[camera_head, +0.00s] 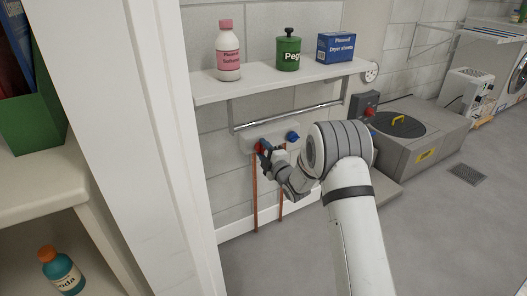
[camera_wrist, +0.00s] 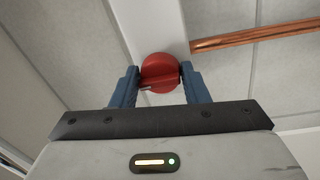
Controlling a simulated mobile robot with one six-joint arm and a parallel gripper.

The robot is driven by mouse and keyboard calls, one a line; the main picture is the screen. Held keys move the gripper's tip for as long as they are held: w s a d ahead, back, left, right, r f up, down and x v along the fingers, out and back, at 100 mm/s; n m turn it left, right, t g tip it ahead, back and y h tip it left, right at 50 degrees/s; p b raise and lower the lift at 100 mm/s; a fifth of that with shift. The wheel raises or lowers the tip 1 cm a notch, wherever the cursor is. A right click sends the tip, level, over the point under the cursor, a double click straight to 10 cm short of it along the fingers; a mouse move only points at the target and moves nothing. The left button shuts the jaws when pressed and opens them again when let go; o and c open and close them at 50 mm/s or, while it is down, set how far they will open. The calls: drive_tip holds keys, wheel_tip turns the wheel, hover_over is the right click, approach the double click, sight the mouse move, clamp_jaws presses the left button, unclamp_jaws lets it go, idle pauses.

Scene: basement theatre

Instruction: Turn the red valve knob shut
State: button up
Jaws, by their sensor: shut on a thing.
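The red valve knob (camera_wrist: 160,71) sits between the two blue fingers of my gripper (camera_wrist: 160,92) in the wrist view, with a finger against each side. In the head view the red knob (camera_head: 258,147) shows at the left of a pale wall plate (camera_head: 273,133) under the shelf, partly hidden by my gripper (camera_head: 264,150). My gripper is shut on the knob. A blue knob (camera_head: 293,136) sits on the same plate to the right, apart from my gripper.
Copper pipes (camera_head: 254,195) run down below the knobs. Above, a metal rail (camera_head: 290,116) hangs under a white shelf (camera_head: 280,80) bearing a pink-capped bottle (camera_head: 228,52), a green canister (camera_head: 288,51) and a blue box (camera_head: 336,47). A white door frame (camera_head: 160,140) stands close on the left.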

drive_tip(key=shift+s+a+f, duration=0.1)
drive_tip(key=shift+a+f, duration=0.05)
drive_tip(key=o, duration=0.7)
drive_tip(key=shift+c, duration=0.2)
drive_tip(key=shift+o, duration=1.4)
drive_tip(key=p+v, duration=0.2)
drive_tip(key=v, duration=0.5)
drive_tip(key=shift+s+d+p, duration=0.3)
drive_tip(key=shift+d, duration=0.05)
